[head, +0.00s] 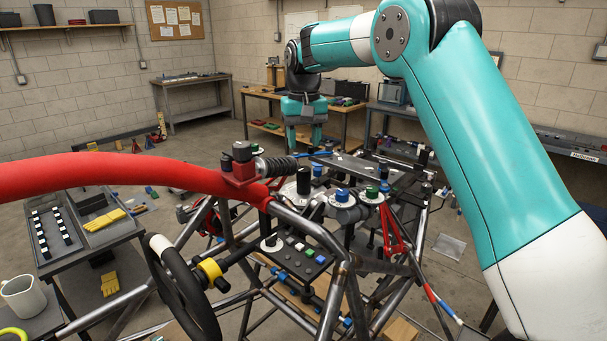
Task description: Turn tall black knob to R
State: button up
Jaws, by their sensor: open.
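A tall dark, nearly black cylindrical knob (303,181) stands upright on the tube chassis (300,225), near the middle of the head view. Its markings are too small to read. My gripper (304,148) points down above and beyond the knob in the picture. Its two teal fingers are apart, with nothing seen between them. The fingers appear clear of the knob, but the exact distance cannot be told. A shorter black knob on a white dial (270,243) sits lower, on a panel with several buttons.
Blue knobs (342,195) and a green knob (373,193) on white dials stand right of the tall knob. A black coil damper (275,167) is close on its left. A red padded tube (120,174) crosses the left side. A steering wheel (183,287) is at front left.

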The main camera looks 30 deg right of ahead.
aim_at(304, 169)
notch_tip(304, 169, down, 10)
jog(key=shift+r+p, duration=0.1)
jog(key=shift+p, duration=1.05)
jog(key=c, duration=0.6)
